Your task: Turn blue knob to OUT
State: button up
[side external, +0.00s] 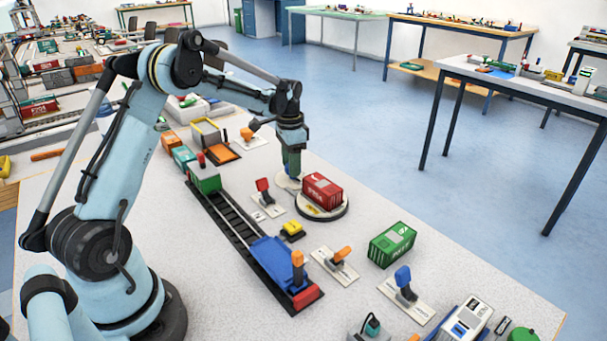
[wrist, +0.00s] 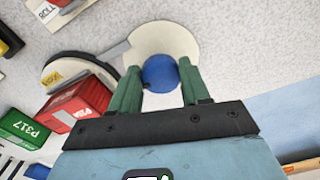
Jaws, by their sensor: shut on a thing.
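The blue knob (wrist: 159,73) sits on a round cream plate (wrist: 163,39) in the wrist view. My gripper (wrist: 158,82) has its green fingers on both sides of the knob and is shut on it. In the side external view my gripper (side external: 291,172) points down at the plate (side external: 284,182), and the knob is hidden behind the fingers. A narrow grey strip links the plate to a dark-rimmed turntable (side external: 322,212). A red container (side external: 322,190) stands on the turntable. I cannot read an OUT mark or tell the knob's setting.
A green container (side external: 392,244) stands right of the turntable. Left of it are a red lever (side external: 264,191), a yellow block (side external: 292,230) and a black track (side external: 236,228) with a blue flat wagon (side external: 272,258). Orange (side external: 341,255) and blue (side external: 403,280) levers stand nearer. Bare table lies behind my gripper.

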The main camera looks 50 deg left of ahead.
dwell(0.3)
jog(key=o, duration=1.1)
jog(key=shift+c, duration=0.2)
jog(key=shift+r, duration=0.1)
notch_tip(320, 180, up, 12)
jog(key=s+d+r+n+t, duration=0.1)
jog(key=s+d+r+t, duration=0.1)
jog(key=s+d, duration=0.3)
jog(key=s+d+r+n+t, duration=0.1)
jog(key=s+d+r+t, duration=0.1)
jog(key=d, duration=0.5)
jog(key=s+d+f+n+t, duration=0.1)
jog(key=s+d+f+t, duration=0.2)
jog(key=s+d+f, duration=0.2)
jog(key=s+d, duration=0.3)
jog(key=s, duration=0.2)
